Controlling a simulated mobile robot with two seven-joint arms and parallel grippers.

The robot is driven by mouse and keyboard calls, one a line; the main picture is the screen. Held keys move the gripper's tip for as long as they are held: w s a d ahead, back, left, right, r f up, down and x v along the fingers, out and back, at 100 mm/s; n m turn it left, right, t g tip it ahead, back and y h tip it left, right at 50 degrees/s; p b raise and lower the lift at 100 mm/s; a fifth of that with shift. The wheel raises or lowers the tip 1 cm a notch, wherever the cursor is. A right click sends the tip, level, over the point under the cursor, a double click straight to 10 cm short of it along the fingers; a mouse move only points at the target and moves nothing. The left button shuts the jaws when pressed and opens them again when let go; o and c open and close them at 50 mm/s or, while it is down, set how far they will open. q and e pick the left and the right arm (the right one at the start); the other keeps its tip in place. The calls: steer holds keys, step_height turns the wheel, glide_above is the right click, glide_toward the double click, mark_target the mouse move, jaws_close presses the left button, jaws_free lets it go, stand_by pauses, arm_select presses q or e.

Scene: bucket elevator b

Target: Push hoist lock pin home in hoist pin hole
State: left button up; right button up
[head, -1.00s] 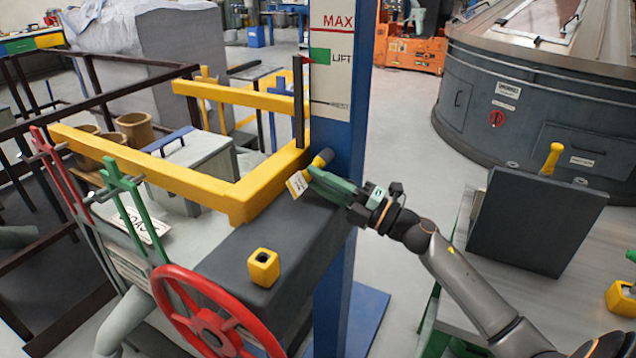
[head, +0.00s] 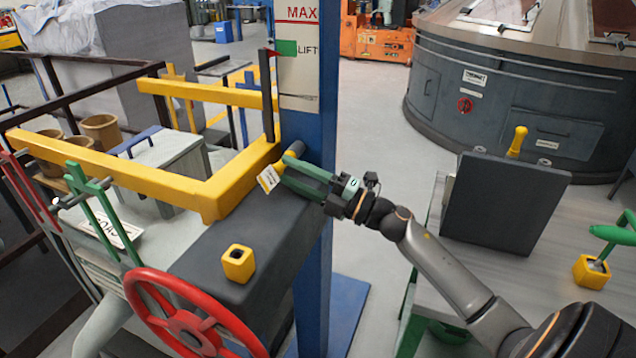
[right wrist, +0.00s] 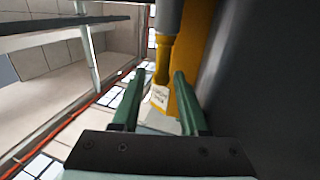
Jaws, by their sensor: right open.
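The hoist lock pin (head: 265,163) has a yellow grip with a white tag (head: 268,180) hanging from it. It lies against a grey cylindrical boss (head: 297,149) on the blue column; how deep it sits cannot be told. My right gripper (head: 284,170) is open beside the pin, its green fingers pointing at the grip and tag. In the right wrist view the yellow grip (right wrist: 163,58) runs into the grey cylinder (right wrist: 168,15) beyond and between the open fingers (right wrist: 157,78). The tag (right wrist: 160,97) hangs between them. My left gripper is not in view.
A yellow rail (head: 120,170) runs close to the pin above a dark ledge (head: 270,225) with a yellow socket block (head: 238,263). A red handwheel (head: 185,320) stands in front. A dark upright panel (head: 505,205) stands on the bench at right.

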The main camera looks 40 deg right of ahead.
steer(key=b+v, duration=0.2)
steer(key=v, duration=1)
steer(key=shift+d, duration=0.15)
steer(key=shift+w, duration=0.15)
step_height(320, 180, down, 15)
steer(key=s+m+g+h, duration=0.2)
steer(key=m+g+h, duration=0.2)
steer(key=m+h, duration=1.3)
steer(key=s+a+f+m+g+y, duration=0.3)
steer(key=s+a+f+g, duration=0.25)
steer(key=s+a, duration=0.25)
steer(key=s+a+f+m+g+y, duration=0.2)
steer(key=s+a+f+g+y, duration=0.3)
steer(key=s+a, duration=0.35)
steer(key=w+a+f+t+p, duration=0.4)
steer(key=f+t+p, duration=0.1)
steer(key=f, duration=0.1)
steer(key=shift+f+y, duration=0.3)
steer(key=shift+y, duration=0.1)
